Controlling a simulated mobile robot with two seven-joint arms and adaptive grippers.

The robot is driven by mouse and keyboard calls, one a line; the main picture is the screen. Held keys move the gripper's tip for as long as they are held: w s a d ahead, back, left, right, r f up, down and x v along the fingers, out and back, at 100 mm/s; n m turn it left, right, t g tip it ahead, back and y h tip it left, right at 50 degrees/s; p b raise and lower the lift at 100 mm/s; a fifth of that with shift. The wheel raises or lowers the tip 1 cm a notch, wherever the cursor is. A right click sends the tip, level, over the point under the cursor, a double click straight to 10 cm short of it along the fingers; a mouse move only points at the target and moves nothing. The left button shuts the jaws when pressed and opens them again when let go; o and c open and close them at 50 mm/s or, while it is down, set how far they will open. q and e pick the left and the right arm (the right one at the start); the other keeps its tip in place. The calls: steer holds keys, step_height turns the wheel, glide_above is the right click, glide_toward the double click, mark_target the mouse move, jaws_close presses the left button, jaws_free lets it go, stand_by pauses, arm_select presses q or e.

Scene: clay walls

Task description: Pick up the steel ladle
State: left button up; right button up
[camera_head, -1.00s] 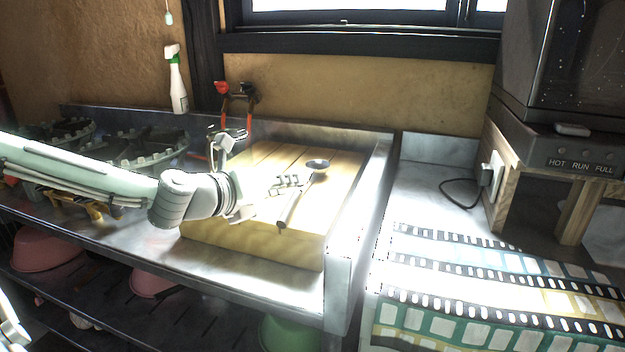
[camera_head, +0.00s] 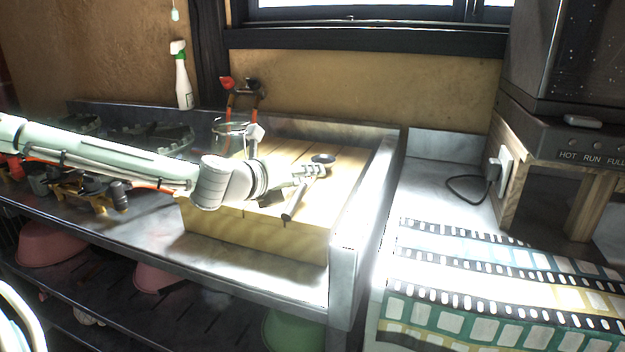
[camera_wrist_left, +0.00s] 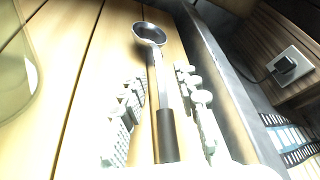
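The steel ladle (camera_head: 322,159) lies on the wooden boards (camera_head: 345,185) over the sink, its round bowl toward the back and its dark handle end toward the front. My left gripper (camera_head: 312,171) is over the ladle's shaft in the head view. In the left wrist view, the ladle (camera_wrist_left: 151,34) lies between the two spread fingers of my left gripper (camera_wrist_left: 160,88), with a gap on each side. The gripper is open, and part of the shaft is hidden behind it in the head view. My right gripper does not clearly show.
The metal sink rim (camera_head: 375,190) rises just right of the boards. A glass jar (camera_head: 230,138) stands behind my left wrist, near red-handled taps (camera_head: 228,86). A spray bottle (camera_head: 181,78) stands at the back left. A film-strip patterned cloth (camera_head: 480,280) covers the right counter.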

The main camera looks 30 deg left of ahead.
arm_select(q)
jaws_close()
steer(key=shift+r, duration=0.1)
